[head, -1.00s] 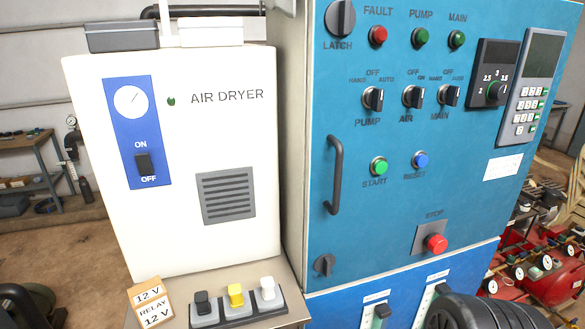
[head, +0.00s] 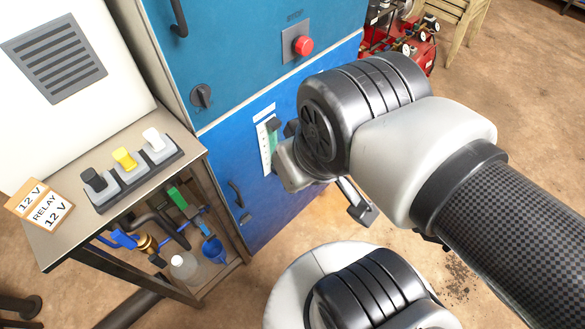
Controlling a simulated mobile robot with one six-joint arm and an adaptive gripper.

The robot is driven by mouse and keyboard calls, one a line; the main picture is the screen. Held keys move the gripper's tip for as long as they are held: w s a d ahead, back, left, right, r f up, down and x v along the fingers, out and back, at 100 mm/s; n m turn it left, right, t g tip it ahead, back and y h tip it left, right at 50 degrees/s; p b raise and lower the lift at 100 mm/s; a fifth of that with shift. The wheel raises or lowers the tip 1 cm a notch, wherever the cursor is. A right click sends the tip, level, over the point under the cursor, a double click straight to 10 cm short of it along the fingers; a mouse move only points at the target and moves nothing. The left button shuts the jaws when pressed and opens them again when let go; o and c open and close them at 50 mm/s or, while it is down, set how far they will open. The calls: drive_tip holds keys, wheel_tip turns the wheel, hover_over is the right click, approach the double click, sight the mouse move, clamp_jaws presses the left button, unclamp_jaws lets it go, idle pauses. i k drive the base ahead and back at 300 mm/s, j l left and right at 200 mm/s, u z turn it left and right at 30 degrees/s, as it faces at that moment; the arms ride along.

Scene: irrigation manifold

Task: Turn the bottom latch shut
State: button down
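The bottom latch (head: 201,95) is a small dark rotary knob at the lower left corner of the upper blue cabinet door (head: 235,60). Its grip bar looks close to upright, a little tilted; its exact angle is hard to read. My gripper (head: 325,178) is in front of the lower blue panel, to the right of and below the latch, clearly apart from it. One dark-tipped finger shows at its lower right. The other finger is not clearly visible, so its opening cannot be judged. I see nothing held.
A red stop button (head: 303,45) is on the door. A gauge with a dark slider (head: 274,126) is beside my gripper. A side table (head: 80,220) at left holds a switch block (head: 130,172) and a relay box (head: 42,204). Space before the latch looks clear.

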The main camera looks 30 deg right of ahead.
sight(246, 217)
drive_tip(key=k+l, duration=0.4)
drive_tip(key=k, duration=0.15)
drive_tip(key=k+l, duration=0.4)
drive_tip(key=k, duration=0.2)
drive_tip(key=i+l+u, duration=0.05)
